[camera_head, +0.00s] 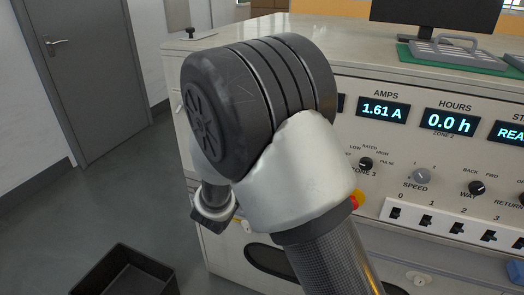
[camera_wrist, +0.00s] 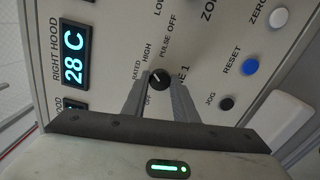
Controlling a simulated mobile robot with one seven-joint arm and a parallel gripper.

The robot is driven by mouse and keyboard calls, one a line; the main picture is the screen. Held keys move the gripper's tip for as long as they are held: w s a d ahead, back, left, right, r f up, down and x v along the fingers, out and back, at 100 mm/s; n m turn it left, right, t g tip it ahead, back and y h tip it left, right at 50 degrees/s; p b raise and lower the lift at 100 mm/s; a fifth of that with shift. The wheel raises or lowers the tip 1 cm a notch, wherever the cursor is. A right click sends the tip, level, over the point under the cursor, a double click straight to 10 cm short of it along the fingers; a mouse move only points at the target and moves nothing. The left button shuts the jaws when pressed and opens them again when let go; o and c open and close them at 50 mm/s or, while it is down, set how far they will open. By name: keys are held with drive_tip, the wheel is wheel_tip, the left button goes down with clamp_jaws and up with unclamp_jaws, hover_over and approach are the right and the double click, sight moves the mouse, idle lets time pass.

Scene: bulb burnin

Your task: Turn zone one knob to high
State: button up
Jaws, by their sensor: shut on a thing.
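The zone one knob (camera_wrist: 159,79) is a small black knob with a white mark, on the light panel in the wrist view. The labels RATED, HIGH and PULSE stand around it, and "E 1" shows beside it. The mark seems to face the upper left, but it is too small to tell which label it meets. My gripper (camera_wrist: 160,88) is shut on the knob, one finger on each side.
The wrist view shows a RIGHT HOOD display (camera_wrist: 75,54) reading 28 C, a blue RESET button (camera_wrist: 250,66) and a black JOG button (camera_wrist: 226,103). The head view shows the zone 3 knob (camera_head: 366,164), a row of switches (camera_head: 427,222) and a black bin (camera_head: 124,272) on the floor.

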idle(0.3)
drive_tip(key=o, duration=1.1)
drive_tip(key=shift+c, duration=0.2)
drive_tip(key=p+v, duration=0.2)
drive_tip(key=v, duration=1.5)
drive_tip(key=shift+s, duration=0.25)
